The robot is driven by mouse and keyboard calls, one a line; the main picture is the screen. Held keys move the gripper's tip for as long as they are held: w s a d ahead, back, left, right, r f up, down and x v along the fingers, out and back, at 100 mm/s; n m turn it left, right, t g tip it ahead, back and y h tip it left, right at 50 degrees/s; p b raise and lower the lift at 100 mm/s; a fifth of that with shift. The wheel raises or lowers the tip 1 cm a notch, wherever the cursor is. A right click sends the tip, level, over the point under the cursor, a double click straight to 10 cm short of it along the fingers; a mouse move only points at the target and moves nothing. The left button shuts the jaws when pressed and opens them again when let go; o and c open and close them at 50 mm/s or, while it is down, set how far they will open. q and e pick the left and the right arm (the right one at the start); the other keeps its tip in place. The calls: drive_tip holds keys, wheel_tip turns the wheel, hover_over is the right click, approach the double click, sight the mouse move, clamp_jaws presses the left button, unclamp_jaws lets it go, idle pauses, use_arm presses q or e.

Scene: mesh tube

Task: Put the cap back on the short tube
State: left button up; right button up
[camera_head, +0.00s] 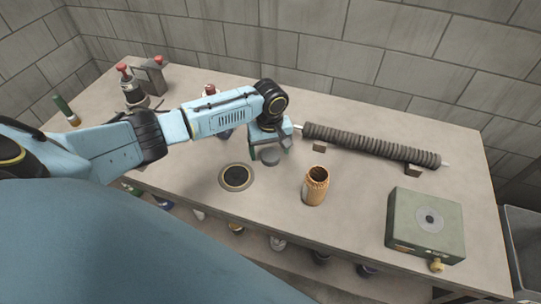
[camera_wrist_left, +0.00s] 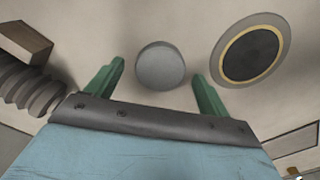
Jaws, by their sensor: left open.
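The short tube (camera_head: 315,187) is an orange-brown cylinder standing upright on the bench, with a dark open top. A small grey round disc (camera_head: 270,157), which looks like the cap, is at my left gripper (camera_head: 269,150). In the left wrist view the disc (camera_wrist_left: 160,66) shows between the green fingertips of the left gripper (camera_wrist_left: 156,74), with a gap on each side. The left gripper is open and points down, to the left of the tube. Whether the disc rests on the bench is hard to tell. My right gripper is not in view.
A dark round pad with a pale ring (camera_head: 236,177) lies left of the disc. A long ribbed tube (camera_head: 370,144) rests on small blocks (camera_head: 319,147) behind. A green-grey box (camera_head: 425,224) is at the right. Bottles (camera_head: 133,91) stand at the back left. The bench front is mostly clear.

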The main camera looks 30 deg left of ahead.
sight(270, 153)
use_arm(q)
drive_tip(key=c, duration=1)
drive_tip(key=shift+r, duration=0.1)
drive_tip(key=shift+c, duration=0.2)
wheel_tip(270, 153, up, 10)
drive_tip(key=p, duration=0.2)
drive_tip(key=s+d+r+m, duration=0.5)
drive_tip(key=d+r+m, duration=0.4)
drive_tip(key=r, duration=0.2)
drive_tip(key=shift+s+d+r, duration=0.15)
drive_tip(key=shift+s+d, duration=0.05)
drive_tip(key=shift+s, duration=0.1)
